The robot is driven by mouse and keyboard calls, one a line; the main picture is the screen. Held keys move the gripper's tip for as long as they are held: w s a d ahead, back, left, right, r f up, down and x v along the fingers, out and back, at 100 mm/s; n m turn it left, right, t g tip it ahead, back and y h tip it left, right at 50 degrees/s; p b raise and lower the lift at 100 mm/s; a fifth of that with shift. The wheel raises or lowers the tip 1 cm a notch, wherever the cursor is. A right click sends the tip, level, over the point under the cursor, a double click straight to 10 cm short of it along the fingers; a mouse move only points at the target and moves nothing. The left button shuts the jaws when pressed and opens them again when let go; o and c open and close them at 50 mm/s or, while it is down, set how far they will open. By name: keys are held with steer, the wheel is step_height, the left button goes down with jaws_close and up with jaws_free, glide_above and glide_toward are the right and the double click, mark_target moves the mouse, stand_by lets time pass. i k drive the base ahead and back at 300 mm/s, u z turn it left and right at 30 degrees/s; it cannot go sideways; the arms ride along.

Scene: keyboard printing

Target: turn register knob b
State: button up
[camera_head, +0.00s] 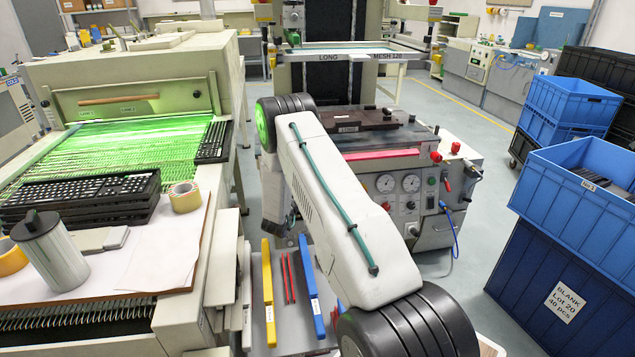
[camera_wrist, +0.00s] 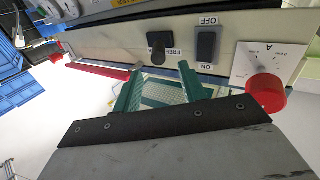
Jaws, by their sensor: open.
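The wrist view is upside down and shows a red knob (camera_wrist: 265,92) on a white scale plate (camera_wrist: 268,62) marked A, at the right of the cream panel. My gripper (camera_wrist: 161,69) has two green fingers, spread apart with nothing between them. It points at the panel below the black FREE switch (camera_wrist: 158,46) and the dark ON/OFF switch (camera_wrist: 207,44), with the red knob off to its right. I see no label B on any knob. In the head view, my arm hides much of the printing machine (camera_head: 400,215), and the gripper's fingers cannot be made out.
The machine's right side has red knobs (camera_head: 455,147), gauges (camera_head: 386,183) and a blue hose (camera_head: 452,230). A dryer with a green-lit belt (camera_head: 90,145) and stacked keyboards (camera_head: 85,190) stands left. Blue crates (camera_head: 580,190) stand right. Grey floor (camera_head: 440,290) lies open between.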

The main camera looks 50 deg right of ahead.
mark_target(435, 156)
steer(key=z, duration=1.4)
